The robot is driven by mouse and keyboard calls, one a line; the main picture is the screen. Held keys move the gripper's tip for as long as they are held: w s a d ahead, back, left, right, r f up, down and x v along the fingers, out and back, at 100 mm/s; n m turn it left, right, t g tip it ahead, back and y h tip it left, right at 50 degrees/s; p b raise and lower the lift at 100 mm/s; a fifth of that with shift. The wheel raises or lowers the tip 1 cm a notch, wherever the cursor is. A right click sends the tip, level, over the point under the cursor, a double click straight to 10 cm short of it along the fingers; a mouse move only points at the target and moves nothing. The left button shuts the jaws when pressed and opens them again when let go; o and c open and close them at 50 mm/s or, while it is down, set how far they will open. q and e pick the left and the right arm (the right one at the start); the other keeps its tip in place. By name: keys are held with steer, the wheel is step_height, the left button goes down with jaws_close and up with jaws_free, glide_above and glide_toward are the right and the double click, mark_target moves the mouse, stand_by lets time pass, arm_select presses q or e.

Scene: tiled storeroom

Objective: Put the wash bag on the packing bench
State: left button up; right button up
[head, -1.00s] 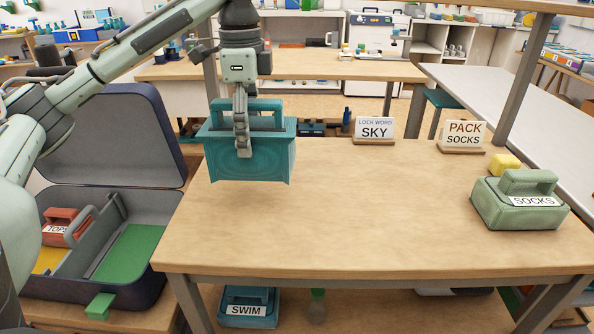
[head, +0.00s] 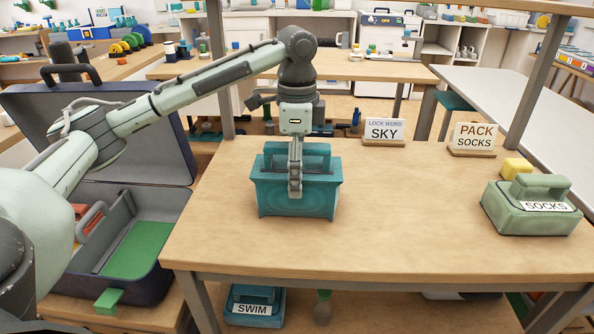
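The wash bag (head: 270,195), a teal box-shaped bag with a handle on top, is over the left-middle part of the packing bench (head: 400,240). It is upright. Its base looks at or very close to the wooden top; I cannot tell for sure whether it touches. My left gripper (head: 295,188) points down at the bag's handle and appears shut on it, its near finger hanging in front of the bag. The far finger is hidden. My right gripper is not in view.
A green SOCKS bag (head: 530,215) and a yellow block (head: 516,168) sit at the bench's right. An open suitcase (head: 145,280) is left. A SWIM bag (head: 255,307) is below. The bench middle is clear.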

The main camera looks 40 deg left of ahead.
arm_select(q)
steer(key=o, duration=1.4)
steer(key=shift+f, duration=0.1)
step_height(320, 180, up, 12)
steer(key=shift+r, duration=0.15)
step_height(320, 180, down, 12)
steer(key=shift+f, duration=0.15)
stand_by(0.7)
